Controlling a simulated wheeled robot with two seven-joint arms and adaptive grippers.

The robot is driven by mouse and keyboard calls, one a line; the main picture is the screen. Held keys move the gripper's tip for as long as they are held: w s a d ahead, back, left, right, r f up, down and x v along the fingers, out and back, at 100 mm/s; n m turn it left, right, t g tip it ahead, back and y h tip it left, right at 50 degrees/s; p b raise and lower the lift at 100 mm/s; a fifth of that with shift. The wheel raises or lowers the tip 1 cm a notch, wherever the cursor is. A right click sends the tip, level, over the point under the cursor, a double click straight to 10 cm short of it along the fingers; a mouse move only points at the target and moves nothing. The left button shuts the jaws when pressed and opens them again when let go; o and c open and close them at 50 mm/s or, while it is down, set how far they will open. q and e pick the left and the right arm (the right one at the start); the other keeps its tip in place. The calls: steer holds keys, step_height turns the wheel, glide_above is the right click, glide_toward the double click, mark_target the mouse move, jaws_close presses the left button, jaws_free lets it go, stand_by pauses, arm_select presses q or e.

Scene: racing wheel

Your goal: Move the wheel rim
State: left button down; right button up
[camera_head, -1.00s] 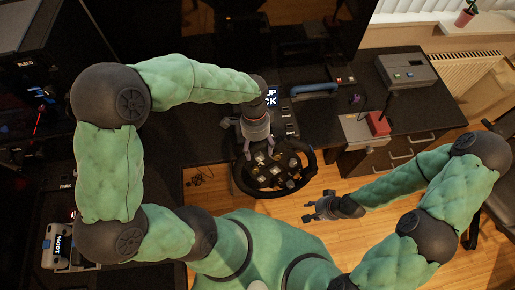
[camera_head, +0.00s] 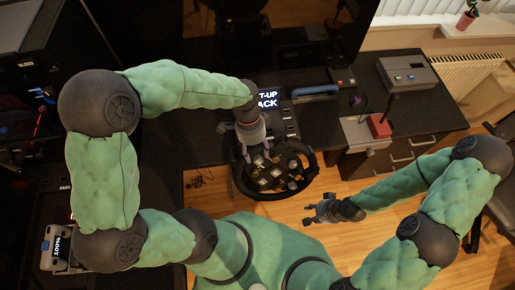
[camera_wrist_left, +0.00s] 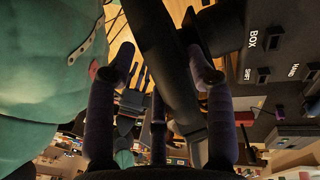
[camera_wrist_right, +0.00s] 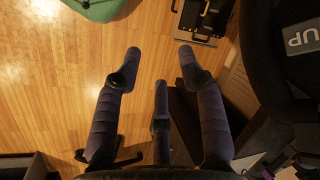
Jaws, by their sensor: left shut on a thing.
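The racing wheel has a black round rim (camera_head: 309,178) and a hub with several buttons (camera_head: 276,176), in front of the dark desk. My left gripper (camera_head: 256,155) is at the upper left part of the wheel. In the left wrist view, the dark rim (camera_wrist_left: 168,62) passes between the fingers of this gripper (camera_wrist_left: 161,68), which is shut on it. The exact finger contact is hard to see. My right gripper (camera_head: 318,211) is empty, below and right of the wheel. Its fingers are spread apart in the right wrist view (camera_wrist_right: 160,65).
A box with "T-UP ACK" lettering (camera_head: 268,101) stands behind the wheel. The wooden floor (camera_head: 380,215) is open at right.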

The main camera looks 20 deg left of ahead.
mark_target(239, 165)
arm_select(q)
steer(key=shift+s+a+f+t+h+b, duration=0.3)
steer(key=shift+s+a+f+h+b, duration=0.25)
steer(key=shift+a+h+b, duration=0.05)
steer(key=shift+s+a+f+n+t+h+b, duration=0.3)
steer(key=shift+s+a+f+n+b, duration=0.1)
steer(key=shift+b, duration=0.25)
steer(key=f+h+b, duration=0.1)
steer(key=b, duration=0.1)
steer(key=s+a+f+t+b, duration=0.1)
steer(key=b, duration=0.2)
steer(key=s+f+t+h+b, duration=0.1)
steer(key=b, duration=0.2)
steer(key=shift+s+a+n+h, duration=0.2)
steer(key=shift+a+n+h, duration=0.1)
steer(key=shift+n, duration=0.1)
steer(key=shift+s+f+b, duration=0.15)
steer(key=shift+s+b, duration=0.1)
steer(key=shift+b, duration=0.95)
steer(key=shift+t+h, duration=0.3)
steer(key=c, duration=0.7)
jaws_free()
steer(key=shift+a, duration=0.1)
steer(key=shift+o, duration=0.2)
